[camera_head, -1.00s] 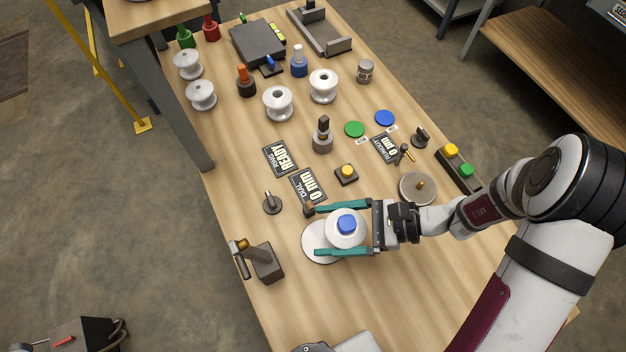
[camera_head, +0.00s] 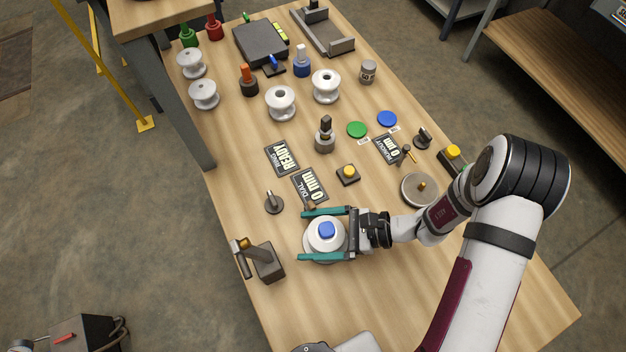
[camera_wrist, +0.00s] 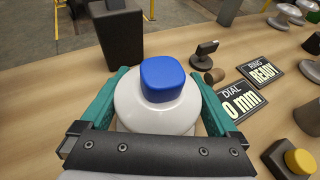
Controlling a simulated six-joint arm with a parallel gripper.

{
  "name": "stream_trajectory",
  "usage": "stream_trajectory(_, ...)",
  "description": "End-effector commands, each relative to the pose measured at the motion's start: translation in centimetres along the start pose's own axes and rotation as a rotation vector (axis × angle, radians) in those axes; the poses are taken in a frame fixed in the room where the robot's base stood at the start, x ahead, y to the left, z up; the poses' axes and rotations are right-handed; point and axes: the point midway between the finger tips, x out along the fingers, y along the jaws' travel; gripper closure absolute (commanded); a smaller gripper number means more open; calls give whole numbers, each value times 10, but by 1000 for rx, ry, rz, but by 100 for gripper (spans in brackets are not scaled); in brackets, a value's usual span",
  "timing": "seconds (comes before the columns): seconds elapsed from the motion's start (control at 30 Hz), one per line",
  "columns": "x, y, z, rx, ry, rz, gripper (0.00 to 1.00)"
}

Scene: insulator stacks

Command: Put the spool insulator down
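The white spool insulator (camera_head: 313,239), with a blue block (camera_head: 326,229) on its top, is upright between the teal fingers of my gripper (camera_head: 326,234). The fingers flank it on opposite sides and appear closed on it. In the wrist view the spool insulator (camera_wrist: 155,115) fills the space between the fingers, with the blue block (camera_wrist: 162,79) on top. In the head view it is over the round white disc seen there earlier, which it now mostly covers. I cannot tell whether its base touches the disc.
A dark stand with a handle (camera_head: 268,262) is left of the gripper. A small post (camera_head: 273,203), the DIAL sign (camera_head: 310,187) and a round plate with a knob (camera_head: 418,190) stand nearby. Other white spools (camera_head: 281,102) are farther back. The table's front right is clear.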

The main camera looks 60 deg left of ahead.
Motion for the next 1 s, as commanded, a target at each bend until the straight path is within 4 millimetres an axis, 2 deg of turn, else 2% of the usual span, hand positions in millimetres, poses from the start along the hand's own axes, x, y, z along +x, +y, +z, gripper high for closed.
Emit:
stream_trajectory(0.3, -5, -1, 3, -2, 1, -4, 0)
stream_trajectory(0.37, -16, -2, 2, -3, 1, -7, 0)
stream_trajectory(0.6, -84, -2, 2, -3, 1, -8, 0)
stream_trajectory(0.7, -105, -1, 2, -1, 0, -6, 0)
stream_trajectory(0.8, -117, -1, 2, -1, 0, -4, 0)
stream_trajectory(1.0, -125, 0, 5, -7, 9, -3, 0)
